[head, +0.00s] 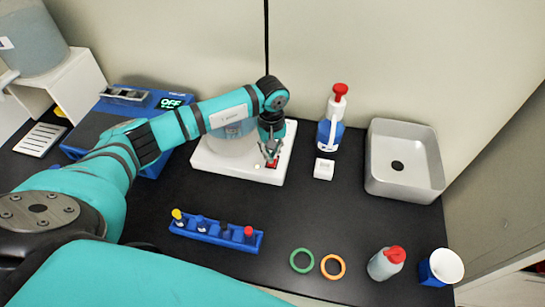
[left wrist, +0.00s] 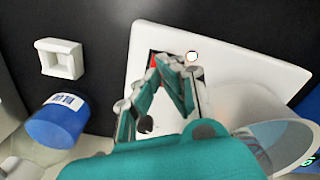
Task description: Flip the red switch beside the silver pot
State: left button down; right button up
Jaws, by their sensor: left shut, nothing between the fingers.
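The red switch (head: 271,165) sits on a white base plate (head: 210,166), in front of the round silver pot (head: 228,143), which my left arm partly covers. My left gripper (head: 270,154) is shut and empty, pointing down right at the switch. In the left wrist view the fingertips (left wrist: 166,62) overlap the red switch (left wrist: 155,62) and hide most of it; I cannot tell whether they touch it or which way it is tipped. The pot shows at the lower right of the left wrist view (left wrist: 265,125). My right gripper is out of view.
A small round light (head: 257,166) lies beside the switch. A blue box with an "OFF" display (head: 171,102) stands left. A white block (head: 324,168), a red-capped bottle (head: 331,115) and a grey basin (head: 403,165) stand right. A blue rack (head: 215,231) lies in front.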

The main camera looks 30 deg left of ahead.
pick_arm(q)
jog(key=shift+r+p, duration=0.85)
jog(key=shift+r, duration=1.2)
